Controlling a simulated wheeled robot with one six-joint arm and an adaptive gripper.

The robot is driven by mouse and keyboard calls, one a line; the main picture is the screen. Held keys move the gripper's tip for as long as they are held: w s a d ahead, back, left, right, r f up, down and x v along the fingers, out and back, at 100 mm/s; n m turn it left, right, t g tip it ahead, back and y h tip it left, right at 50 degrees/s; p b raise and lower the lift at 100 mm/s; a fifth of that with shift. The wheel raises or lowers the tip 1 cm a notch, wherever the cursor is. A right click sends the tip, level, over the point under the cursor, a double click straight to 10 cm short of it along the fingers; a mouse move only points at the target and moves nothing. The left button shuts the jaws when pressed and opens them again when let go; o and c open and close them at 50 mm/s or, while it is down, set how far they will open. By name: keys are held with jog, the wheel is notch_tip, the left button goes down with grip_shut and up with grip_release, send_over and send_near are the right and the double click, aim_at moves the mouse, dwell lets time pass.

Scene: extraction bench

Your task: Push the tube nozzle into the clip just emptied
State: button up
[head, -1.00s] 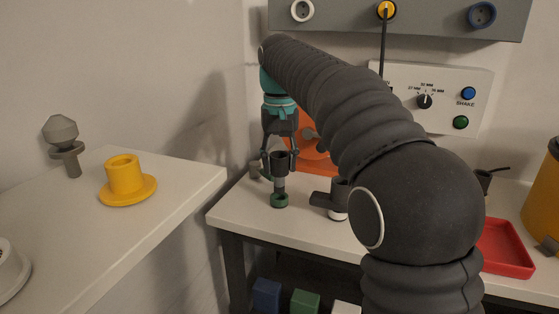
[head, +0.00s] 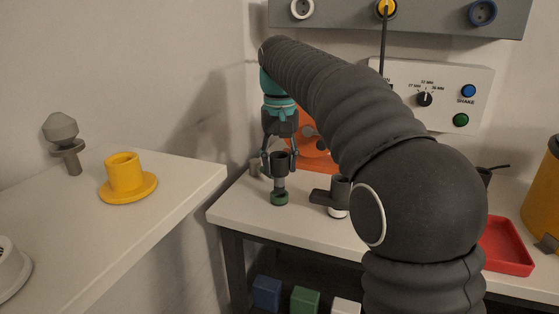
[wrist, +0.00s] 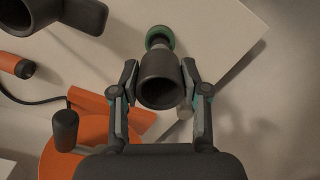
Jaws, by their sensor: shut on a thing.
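My gripper (head: 279,168) is shut on a dark grey cup-shaped piece (wrist: 160,80), one finger on each side, its wide mouth facing the wrist camera. In the head view this piece (head: 279,158) stands roughly upright above the white bench, with a paler grey stem below it. A green ring-like end (head: 279,198) is at the bottom of the stem, at or close to the bench top. It shows beyond the cup in the wrist view (wrist: 160,37). I cannot tell whether the green part belongs to the held piece, nor which part is the tube nozzle or the clip.
A dark handled piece (head: 331,195) stands just right of my gripper. An orange round object (head: 314,153) is behind it. A red tray (head: 507,246) lies further right. A yellow flanged cup (head: 125,176) stands on the left table. My arm hides part of the bench.

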jog(key=shift+f+b, duration=0.55)
jog(key=shift+f, duration=0.4)
jog(key=o, duration=1.4)
jog(key=shift+c, duration=0.2)
jog(key=shift+r, duration=0.15)
notch_tip(320, 180, up, 7)
jog(key=shift+f, duration=0.2)
jog(key=shift+r, duration=0.35)
